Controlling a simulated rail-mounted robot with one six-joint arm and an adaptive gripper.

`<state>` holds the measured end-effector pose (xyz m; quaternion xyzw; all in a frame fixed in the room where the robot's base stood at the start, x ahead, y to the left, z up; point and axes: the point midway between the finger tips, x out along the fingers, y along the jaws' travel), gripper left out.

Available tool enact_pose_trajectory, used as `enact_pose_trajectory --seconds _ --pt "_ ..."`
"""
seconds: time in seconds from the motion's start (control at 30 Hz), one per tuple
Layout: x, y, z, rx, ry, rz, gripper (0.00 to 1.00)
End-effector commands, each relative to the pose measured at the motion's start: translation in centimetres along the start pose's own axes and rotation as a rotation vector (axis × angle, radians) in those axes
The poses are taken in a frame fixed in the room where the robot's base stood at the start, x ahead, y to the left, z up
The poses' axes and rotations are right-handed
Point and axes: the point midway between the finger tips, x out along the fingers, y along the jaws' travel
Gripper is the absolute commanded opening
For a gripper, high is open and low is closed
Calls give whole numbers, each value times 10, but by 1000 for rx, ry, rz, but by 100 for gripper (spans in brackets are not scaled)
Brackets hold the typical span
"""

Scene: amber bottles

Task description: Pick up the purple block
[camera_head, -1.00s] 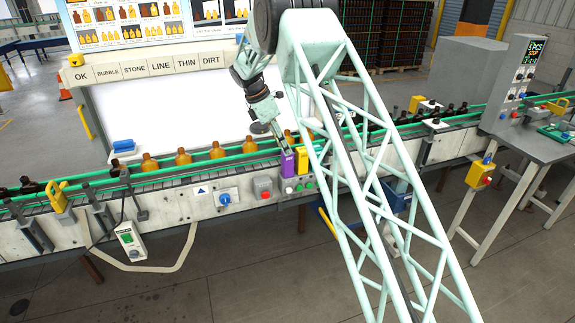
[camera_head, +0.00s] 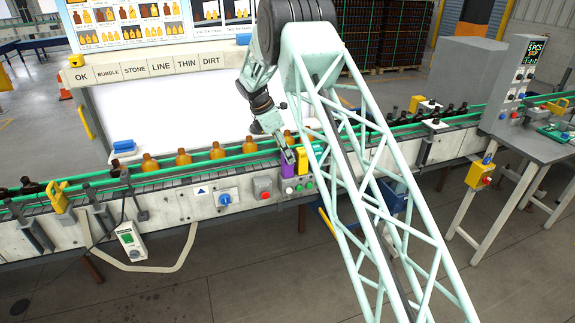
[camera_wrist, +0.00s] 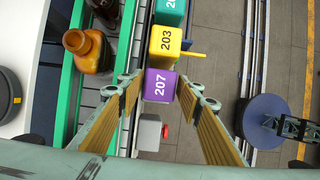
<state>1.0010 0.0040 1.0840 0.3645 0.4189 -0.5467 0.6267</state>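The purple block (camera_wrist: 159,86), marked 207, is at the near end of a row of blocks in the wrist view. In the head view the purple block (camera_head: 288,169) stands at the conveyor's front edge, partly covered by my gripper (camera_head: 287,151). In the wrist view my gripper (camera_wrist: 160,80) is open, with one fingertip on each side of the purple block. I cannot tell whether the fingers touch it or how far above it they are. A yellow block (camera_wrist: 165,42), marked 203, adjoins it, and a teal block (camera_wrist: 170,9) lies beyond that.
An amber bottle (camera_wrist: 90,52) stands on the conveyor close to the left finger; more amber bottles (camera_head: 183,157) stand along the belt. A grey box with a red button (camera_head: 263,187) is on the conveyor's front. The floor (camera_head: 245,270) before the conveyor is clear.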

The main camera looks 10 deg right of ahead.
Motion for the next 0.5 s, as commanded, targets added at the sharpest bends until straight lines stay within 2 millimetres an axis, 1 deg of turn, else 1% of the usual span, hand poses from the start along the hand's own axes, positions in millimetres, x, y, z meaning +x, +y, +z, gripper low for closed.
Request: enact_pose_trajectory --seconds 0.13,0.5 --pt "8 0 0 0 0 1 33" --pt "8 0 0 0 1 1 33"
